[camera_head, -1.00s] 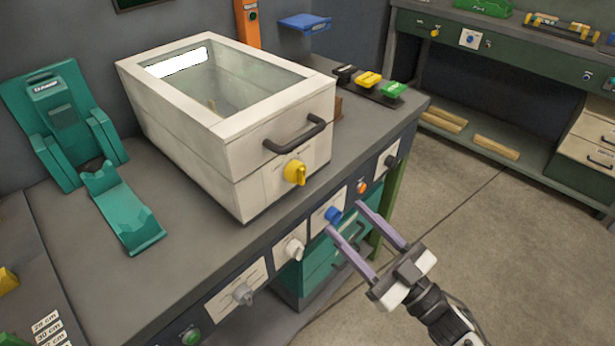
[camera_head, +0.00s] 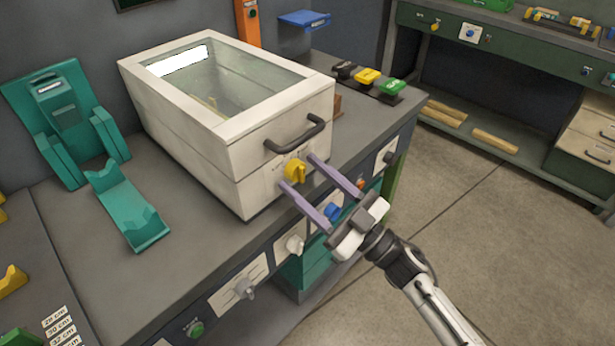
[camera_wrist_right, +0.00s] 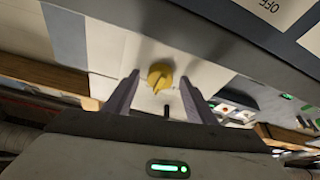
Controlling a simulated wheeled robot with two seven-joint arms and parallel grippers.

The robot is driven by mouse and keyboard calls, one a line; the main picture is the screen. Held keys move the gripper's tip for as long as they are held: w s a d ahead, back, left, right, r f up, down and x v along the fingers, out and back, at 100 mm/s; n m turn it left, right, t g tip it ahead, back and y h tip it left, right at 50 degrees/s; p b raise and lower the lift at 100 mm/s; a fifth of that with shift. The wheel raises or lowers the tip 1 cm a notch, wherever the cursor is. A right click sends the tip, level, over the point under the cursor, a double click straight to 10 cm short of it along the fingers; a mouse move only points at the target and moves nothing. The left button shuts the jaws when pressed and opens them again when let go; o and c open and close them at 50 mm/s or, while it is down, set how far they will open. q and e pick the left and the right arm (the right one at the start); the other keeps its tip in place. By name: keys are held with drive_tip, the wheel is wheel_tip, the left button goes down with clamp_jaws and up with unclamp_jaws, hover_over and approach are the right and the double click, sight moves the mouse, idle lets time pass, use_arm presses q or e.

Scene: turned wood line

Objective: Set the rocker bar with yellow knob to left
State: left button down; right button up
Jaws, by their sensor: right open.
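The yellow knob (camera_head: 294,172) sits on the front face of the white box with a glass top (camera_head: 250,165). It has a raised bar across it; its exact setting is hard to read. My right gripper (camera_head: 299,171) is open, its two purple fingers pointing at the knob, one tip on each side in the picture. In the right wrist view the knob (camera_wrist_right: 160,77) shows between the open fingertips (camera_wrist_right: 159,78), with a gap on both sides. Whether the tips reach beside it or stop short is unclear. My left gripper is not in view.
A dark handle (camera_head: 296,135) sticks out above the knob. Below, the bench front carries a blue knob (camera_head: 332,211), white knob (camera_head: 295,244) and grey knob (camera_head: 245,288). A teal cradle (camera_head: 125,205) lies left.

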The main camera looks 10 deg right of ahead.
drive_tip(key=c, duration=1.1)
drive_tip(key=shift+o, duration=0.3)
drive_tip(key=shift+n+g+y, duration=0.4)
drive_tip(key=shift+n+g, duration=0.1)
drive_tip(key=shift+n, duration=0.5)
drive_tip(key=shift+w+d+r+n+g+y, duration=0.15)
drive_tip(key=shift+n+g, duration=0.55)
drive_tip(key=shift+n, duration=0.95)
drive_tip(key=shift+s+n+g+y, duration=0.1)
drive_tip(key=shift+n+g+y, duration=0.15)
drive_tip(key=shift+n+g, duration=0.9)
drive_tip(key=shift+w+d+r+n+g+y, duration=0.1)
drive_tip(key=shift+n+g+y, duration=0.15)
drive_tip(key=shift+n, duration=1.85)
drive_tip(key=shift+n+g, duration=0.3)
drive_tip(key=shift+n, duration=0.4)
drive_tip(key=o, duration=1)
